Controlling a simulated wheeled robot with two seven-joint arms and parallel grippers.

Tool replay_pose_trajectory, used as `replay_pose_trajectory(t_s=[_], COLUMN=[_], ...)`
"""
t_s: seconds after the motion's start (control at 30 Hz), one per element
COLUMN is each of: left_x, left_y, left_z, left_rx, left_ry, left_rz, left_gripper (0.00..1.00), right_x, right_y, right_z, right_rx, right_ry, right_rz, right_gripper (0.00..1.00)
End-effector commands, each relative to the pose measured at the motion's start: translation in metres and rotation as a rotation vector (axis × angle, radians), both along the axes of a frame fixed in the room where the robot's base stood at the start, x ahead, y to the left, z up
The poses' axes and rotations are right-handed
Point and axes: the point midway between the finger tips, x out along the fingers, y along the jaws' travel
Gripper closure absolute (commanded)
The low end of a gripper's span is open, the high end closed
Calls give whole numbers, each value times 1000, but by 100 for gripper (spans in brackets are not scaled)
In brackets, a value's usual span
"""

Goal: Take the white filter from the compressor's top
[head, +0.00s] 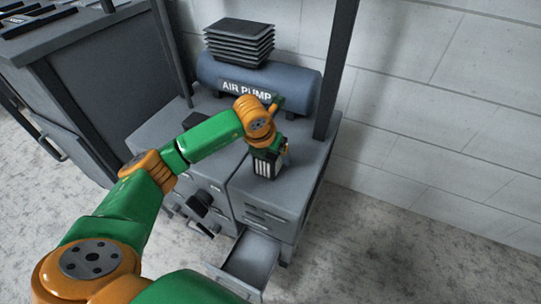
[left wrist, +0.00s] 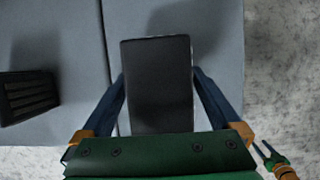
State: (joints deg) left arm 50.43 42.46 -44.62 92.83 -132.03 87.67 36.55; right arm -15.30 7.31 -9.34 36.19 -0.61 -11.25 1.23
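A dark-framed block with white ribs on its front, which I take for the filter (head: 267,168), is at the front of the grey cabinet top, not on the compressor. My left gripper (head: 268,150) comes down over it. In the left wrist view the filter (left wrist: 158,85) shows its plain dark face, with the two blue fingers against its sides. I cannot tell whether its bottom touches the cabinet. The blue compressor (head: 215,75), marked AIR PUMP, lies behind with a stack of dark plates (head: 240,40) on top. A small green and orange part, probably my right gripper (left wrist: 270,152), shows low in the left wrist view.
The grey cabinet (head: 262,212) has an open lower drawer (head: 250,262). A dark ridged piece (left wrist: 28,95) lies left of the filter. Dark posts (head: 335,70) rise at the cabinet's sides. A grey workbench (head: 85,75) stands left; floor at right is clear.

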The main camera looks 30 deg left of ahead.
Motion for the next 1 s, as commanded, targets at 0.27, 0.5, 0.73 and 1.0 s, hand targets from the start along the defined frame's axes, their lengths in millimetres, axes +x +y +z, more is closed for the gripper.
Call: replay_pose_trajectory(t_s=[0.27, 0.5, 0.73, 1.0], left_x=[0, 0, 1, -48], left_y=[0, 0, 0, 39], left_z=[0, 1, 30, 97], left_rx=[0, 0, 0, 7], left_ry=[0, -1, -4, -3], left_rz=[0, 0, 0, 5], left_gripper=[81, 88, 88, 88], right_x=[1, 1, 1, -4], right_y=[0, 1, 4, 14], right_z=[0, 0, 6, 13], right_rx=[-1, 1, 6, 21], right_ry=[-2, -3, -1, 11], right_rz=[1, 3, 5, 12], right_gripper=[50, 50, 50, 50])
